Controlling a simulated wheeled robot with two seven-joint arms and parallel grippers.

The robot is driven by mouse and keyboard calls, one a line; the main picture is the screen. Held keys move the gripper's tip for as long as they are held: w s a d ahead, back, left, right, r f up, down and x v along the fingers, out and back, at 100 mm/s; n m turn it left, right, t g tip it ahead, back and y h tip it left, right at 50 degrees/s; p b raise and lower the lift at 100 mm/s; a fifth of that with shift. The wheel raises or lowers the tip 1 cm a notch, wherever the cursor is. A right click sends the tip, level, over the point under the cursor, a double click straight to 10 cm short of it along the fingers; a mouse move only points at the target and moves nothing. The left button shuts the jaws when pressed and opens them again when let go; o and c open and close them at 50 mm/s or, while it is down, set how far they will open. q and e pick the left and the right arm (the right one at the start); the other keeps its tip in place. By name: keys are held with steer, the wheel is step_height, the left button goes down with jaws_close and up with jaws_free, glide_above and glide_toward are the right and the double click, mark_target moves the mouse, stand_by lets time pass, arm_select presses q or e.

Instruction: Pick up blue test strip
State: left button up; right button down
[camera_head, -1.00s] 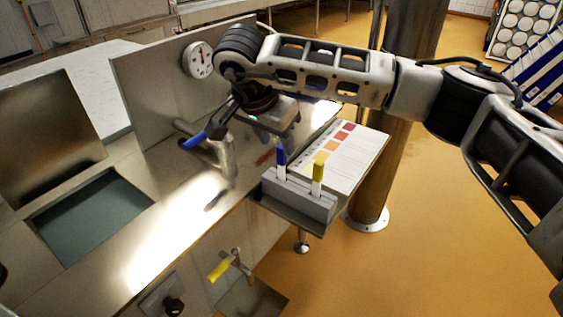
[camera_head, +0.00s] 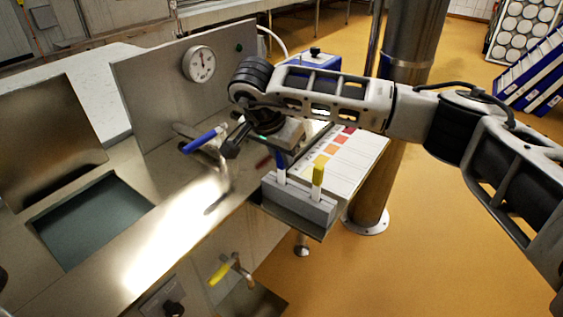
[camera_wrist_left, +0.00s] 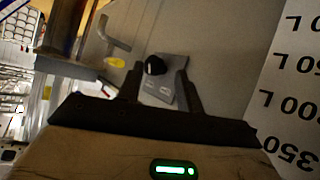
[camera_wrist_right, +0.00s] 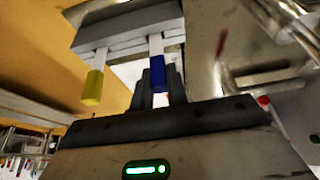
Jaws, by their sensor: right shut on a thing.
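The blue test strip (camera_head: 281,167) has a blue top and a white lower part. It stands upright in the left slot of a grey holder block (camera_head: 300,203), beside a yellow-topped strip (camera_head: 319,172). My right gripper (camera_head: 279,150) is down at the blue top. In the right wrist view, my right gripper (camera_wrist_right: 155,80) is shut on the blue top (camera_wrist_right: 158,73), whose white part still runs into the holder (camera_wrist_right: 130,32). My left gripper (camera_wrist_left: 158,80) shows only in its own wrist view, open and empty, facing a steel panel.
A colour chart (camera_head: 345,158) lies behind the holder on the small side shelf. A blue-handled tap (camera_head: 203,139) stands to the left, by a steel panel with a dial (camera_head: 199,64). A yellow-handled valve (camera_head: 219,273) is below. A steel column (camera_head: 405,110) rises behind the shelf.

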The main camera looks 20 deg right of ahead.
arm_select(q)
steer(key=shift+r, duration=0.15)
arm_select(e)
steer(key=shift+r, duration=0.1)
